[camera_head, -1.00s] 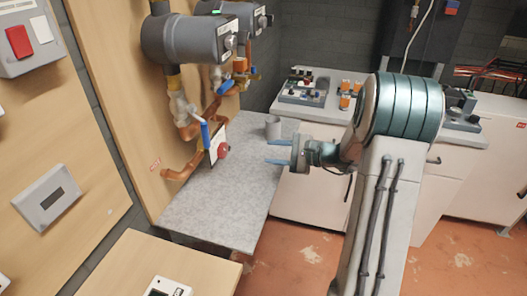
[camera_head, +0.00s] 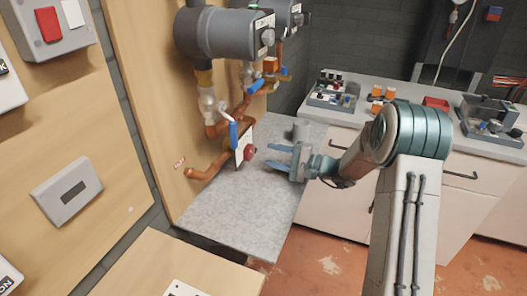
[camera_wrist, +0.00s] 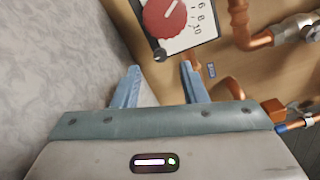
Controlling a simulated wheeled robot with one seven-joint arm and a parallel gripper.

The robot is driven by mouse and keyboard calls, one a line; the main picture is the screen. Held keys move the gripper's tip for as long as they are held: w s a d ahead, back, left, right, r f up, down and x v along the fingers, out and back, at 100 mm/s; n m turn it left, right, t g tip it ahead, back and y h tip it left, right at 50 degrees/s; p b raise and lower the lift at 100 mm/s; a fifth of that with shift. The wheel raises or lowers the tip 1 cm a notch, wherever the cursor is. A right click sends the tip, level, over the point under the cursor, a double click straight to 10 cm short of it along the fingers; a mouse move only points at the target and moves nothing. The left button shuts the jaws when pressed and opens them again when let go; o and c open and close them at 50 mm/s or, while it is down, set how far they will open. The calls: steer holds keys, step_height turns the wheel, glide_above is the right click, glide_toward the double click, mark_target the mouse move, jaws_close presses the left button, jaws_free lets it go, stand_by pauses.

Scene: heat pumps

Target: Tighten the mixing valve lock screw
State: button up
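The mixing valve is on the wooden wall panel, with a red knob (camera_head: 249,152) and a white scale plate (camera_head: 240,146). In the wrist view the red knob (camera_wrist: 170,18) and the numbered plate (camera_wrist: 203,25) are at the top, partly cut off. A small dark screw (camera_wrist: 160,55), apparently the lock screw, shows just below the knob. My gripper (camera_head: 269,156) is a short way right of the knob, pointing at it. Its blue fingers are apart and empty. In the wrist view the screw lies just beyond and between the fingertips of my gripper (camera_wrist: 160,70).
A grey speckled worktop (camera_head: 235,215) lies below the valve. A grey cup (camera_head: 301,129) stands on it behind my gripper. Copper pipes (camera_head: 210,167) and a blue-handled valve (camera_head: 233,134) are close to the knob. Grey pumps (camera_head: 225,34) hang above. A white counter (camera_head: 350,117) with trays stands behind.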

steer(key=shift+x, duration=2)
jaws_close()
